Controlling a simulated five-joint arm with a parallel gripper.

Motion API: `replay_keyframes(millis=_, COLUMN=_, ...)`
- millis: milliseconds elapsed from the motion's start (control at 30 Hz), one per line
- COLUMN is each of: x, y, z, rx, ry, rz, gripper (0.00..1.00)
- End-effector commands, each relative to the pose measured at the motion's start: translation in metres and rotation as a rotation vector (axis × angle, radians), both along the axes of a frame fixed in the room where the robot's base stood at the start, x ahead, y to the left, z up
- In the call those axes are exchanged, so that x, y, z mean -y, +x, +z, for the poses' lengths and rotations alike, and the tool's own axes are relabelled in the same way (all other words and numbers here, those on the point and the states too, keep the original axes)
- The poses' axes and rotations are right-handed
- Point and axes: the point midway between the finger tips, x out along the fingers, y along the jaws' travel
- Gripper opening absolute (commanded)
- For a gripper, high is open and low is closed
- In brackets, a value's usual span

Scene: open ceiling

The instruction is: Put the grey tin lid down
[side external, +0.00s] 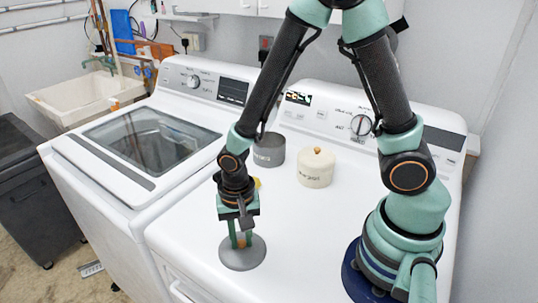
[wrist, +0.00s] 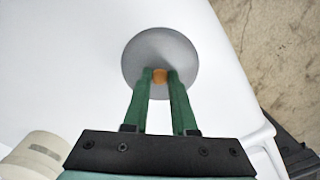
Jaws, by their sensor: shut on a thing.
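The grey tin lid (side external: 242,254) is a round grey disc with a small orange-brown knob, near the front edge of the white machine top. It also shows in the wrist view (wrist: 160,50). My gripper (side external: 241,241) points down over it, its green fingers shut on the knob from both sides; the fingertips show in the wrist view (wrist: 160,76). The lid looks level, at or just above the white surface; I cannot tell whether it touches. A dark grey tin (side external: 268,152) stands farther back, partly behind my arm.
A cream tin (side external: 315,172) with a knobbed lid stands right of the grey tin. A small yellow thing (side external: 257,183) is mostly hidden behind my wrist. The white top (side external: 310,225) is clear to the right of the lid. A gap separates it from the left machine (side external: 125,180).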

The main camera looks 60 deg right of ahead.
Motion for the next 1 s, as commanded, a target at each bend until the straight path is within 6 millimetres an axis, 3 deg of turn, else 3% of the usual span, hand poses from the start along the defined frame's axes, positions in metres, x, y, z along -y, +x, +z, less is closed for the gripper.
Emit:
replay_keyframes(millis=33, x=0.0, y=0.0, z=-0.001, rx=-0.001, ry=-0.001, rz=0.0, gripper=0.29)
replay_keyframes(millis=100, x=0.0, y=0.0, z=-0.001, rx=0.0, ry=0.0, rz=0.0, gripper=0.55)
replay_keyframes(millis=567, x=0.0, y=0.001, z=0.006, rx=0.002, ry=0.001, rz=0.0, gripper=0.55)
replay_keyframes(millis=1000, x=-0.001, y=0.001, z=0.073, rx=0.007, ry=0.003, rz=0.0, gripper=0.55)
